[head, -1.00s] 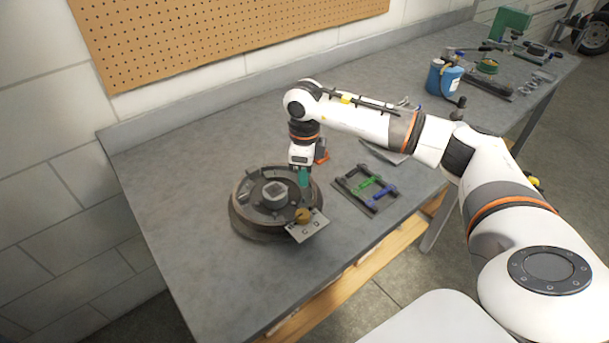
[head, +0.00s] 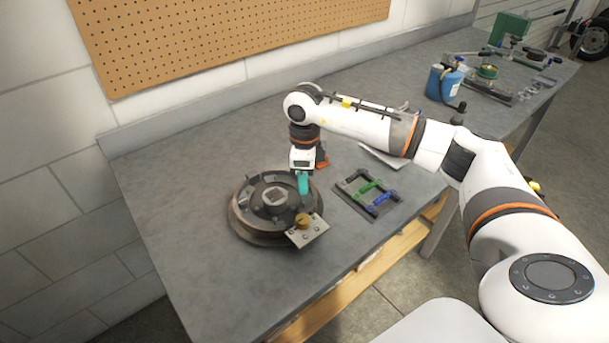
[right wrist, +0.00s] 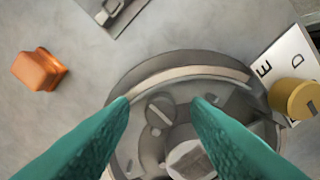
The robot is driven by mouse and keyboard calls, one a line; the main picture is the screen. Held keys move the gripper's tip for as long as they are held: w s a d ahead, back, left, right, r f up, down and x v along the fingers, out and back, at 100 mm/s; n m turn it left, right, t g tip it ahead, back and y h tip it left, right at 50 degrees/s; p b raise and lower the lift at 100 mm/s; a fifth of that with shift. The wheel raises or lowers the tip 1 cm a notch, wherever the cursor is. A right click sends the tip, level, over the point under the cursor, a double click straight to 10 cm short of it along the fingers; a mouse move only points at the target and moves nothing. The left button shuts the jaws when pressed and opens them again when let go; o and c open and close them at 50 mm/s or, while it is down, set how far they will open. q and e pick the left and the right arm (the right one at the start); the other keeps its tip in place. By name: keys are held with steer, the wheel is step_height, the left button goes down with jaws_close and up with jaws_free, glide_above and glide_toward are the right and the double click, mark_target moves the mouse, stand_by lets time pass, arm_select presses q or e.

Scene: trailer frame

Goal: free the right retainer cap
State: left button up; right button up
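The round brake assembly (head: 240,222) lies on the grey bench, with a pale square-topped hub (head: 274,196) at its middle. My right gripper (head: 304,190) points down over the right side of the assembly. In the right wrist view its two teal fingers (right wrist: 163,100) are apart, with nothing gripped between them. A round grey slotted cap (right wrist: 160,112) shows between the fingers, near the curved shoe; I cannot tell the height of the fingertips above it. The hub (right wrist: 190,160) is partly in view behind the right finger. My left gripper is not in view.
A brass knob (head: 302,220) sits on a lettered plate (head: 310,234) at the assembly's front right. A tray with green and blue parts (head: 368,192) lies to the right. An orange block (right wrist: 40,68) stands nearby. The bench's left side is clear.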

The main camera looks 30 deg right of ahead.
step_height(320, 180, up, 12)
steer(key=b, duration=0.1)
steer(key=shift+b, duration=0.4)
steer(key=shift+f, duration=0.1)
stand_by(0.5)
